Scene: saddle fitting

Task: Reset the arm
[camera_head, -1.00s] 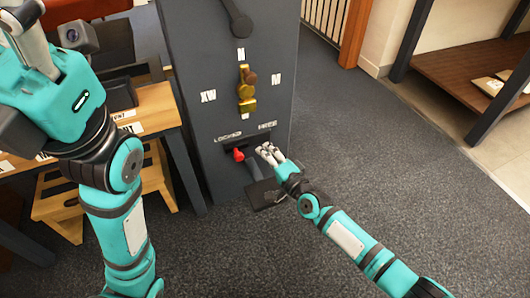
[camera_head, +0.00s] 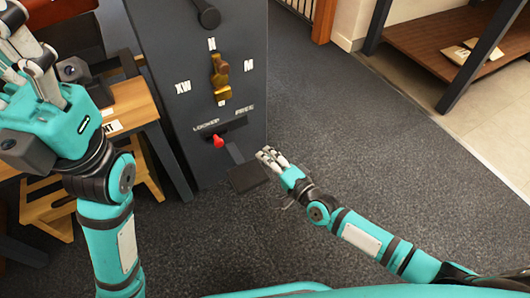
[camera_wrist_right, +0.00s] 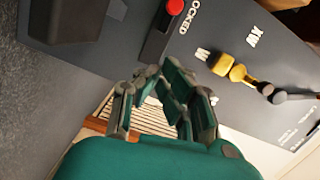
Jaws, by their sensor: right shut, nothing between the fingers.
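My right gripper (camera_head: 268,156) is shut and empty, in front of the lower right side of a dark grey cabinet (camera_head: 165,65). In the right wrist view its fingers (camera_wrist_right: 165,85) show with nothing between them. A lever with a red knob (camera_head: 218,141) sits in a slot at the end by the word LOCKED, away from FREE, apart from the gripper. The red knob also shows in the right wrist view (camera_wrist_right: 176,6). A brass knob (camera_head: 220,77) sits above among letter marks. My left gripper (camera_head: 35,50) is at the upper left; its finger gap is unclear.
A black block (camera_head: 247,178) juts out low on the cabinet, close to my right gripper. A wooden table (camera_head: 135,105) stands left of the cabinet, behind my left arm. A wooden shelf (camera_head: 440,45) is at the upper right. The carpet between is clear.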

